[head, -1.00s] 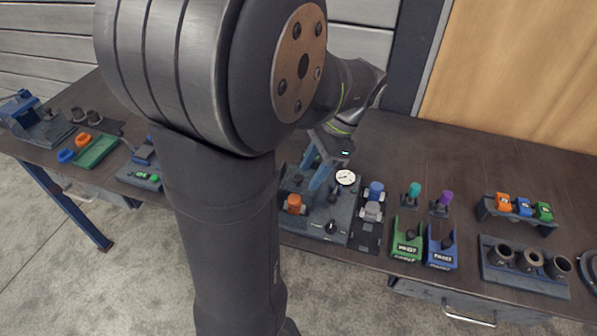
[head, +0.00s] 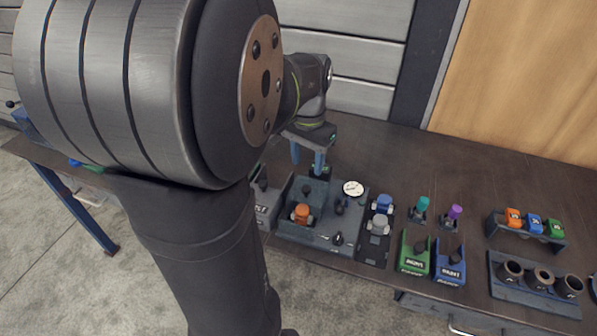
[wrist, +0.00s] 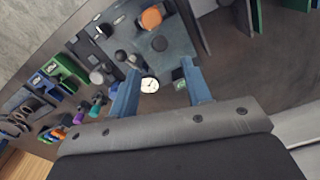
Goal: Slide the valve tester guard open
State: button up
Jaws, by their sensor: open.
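The valve tester (head: 325,240) is a dark grey unit on the bench, with an orange valve (head: 301,212), a white dial gauge (head: 353,188) and black knobs. A raised grey box-like part with a black knob (head: 306,190) stands around the orange valve; I cannot tell for certain whether this is the guard. My gripper (head: 308,160) is open and empty, its blue fingers behind and above the tester. In the wrist view the fingers (wrist: 160,68) point toward the tester, with the gauge (wrist: 149,85) appearing between them and the orange valve (wrist: 151,17) beyond.
Blue and grey parts (head: 380,213) sit on a plate right of the tester. Further right are green (head: 415,253) and blue (head: 449,262) holders and a block of dark cups (head: 540,280). A grey block (head: 266,205) stands close on the left. The bench behind is clear.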

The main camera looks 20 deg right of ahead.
aim_at(306, 188)
notch_tip(306, 188, down, 8)
jog(key=shift+f, duration=0.1)
jog(key=shift+c, duration=0.3)
